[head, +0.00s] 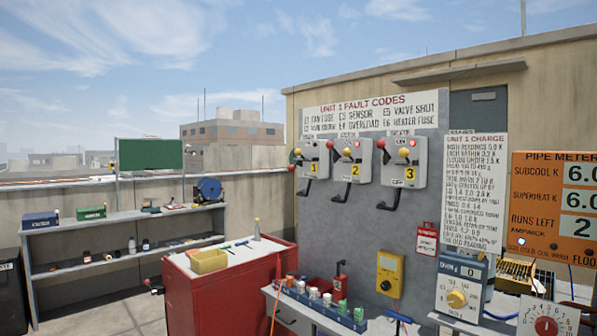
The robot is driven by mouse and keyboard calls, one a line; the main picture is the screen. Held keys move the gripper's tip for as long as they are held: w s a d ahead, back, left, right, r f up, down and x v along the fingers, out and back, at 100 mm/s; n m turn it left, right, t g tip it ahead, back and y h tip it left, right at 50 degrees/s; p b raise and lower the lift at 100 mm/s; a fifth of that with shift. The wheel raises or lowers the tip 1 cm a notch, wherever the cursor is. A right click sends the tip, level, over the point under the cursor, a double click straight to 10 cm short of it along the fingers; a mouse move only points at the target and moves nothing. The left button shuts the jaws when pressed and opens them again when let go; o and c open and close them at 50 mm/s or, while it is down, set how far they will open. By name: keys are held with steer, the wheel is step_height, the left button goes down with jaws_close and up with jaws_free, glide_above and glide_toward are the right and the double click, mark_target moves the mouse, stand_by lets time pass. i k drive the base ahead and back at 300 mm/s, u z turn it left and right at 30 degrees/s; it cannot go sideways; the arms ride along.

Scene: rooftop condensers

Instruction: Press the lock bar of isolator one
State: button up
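Isolator one (312,153) is a light grey box with a yellow "1" label, leftmost of three on the grey panel. A red lamp is on its face. A black handle (307,187) hangs below it, angled down to the left. A yellow ball and a red knob show at its left edge. Which part is the lock bar is too small to tell. My gripper is not in view.
Isolators two (352,160) and three (401,162) hang to its right, with similar handles. Shelves (100,231) are left.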

mark_target(297, 152)
steer(key=u, duration=0.05)
steer(key=k, duration=1.3)
steer(key=u, duration=0.75)
steer(key=i, duration=1.05)
steer(key=u, duration=0.85)
steer(key=i, duration=2.25)
steer(key=z, duration=1.05)
steer(key=i, duration=0.75)
steer(key=z, duration=0.45)
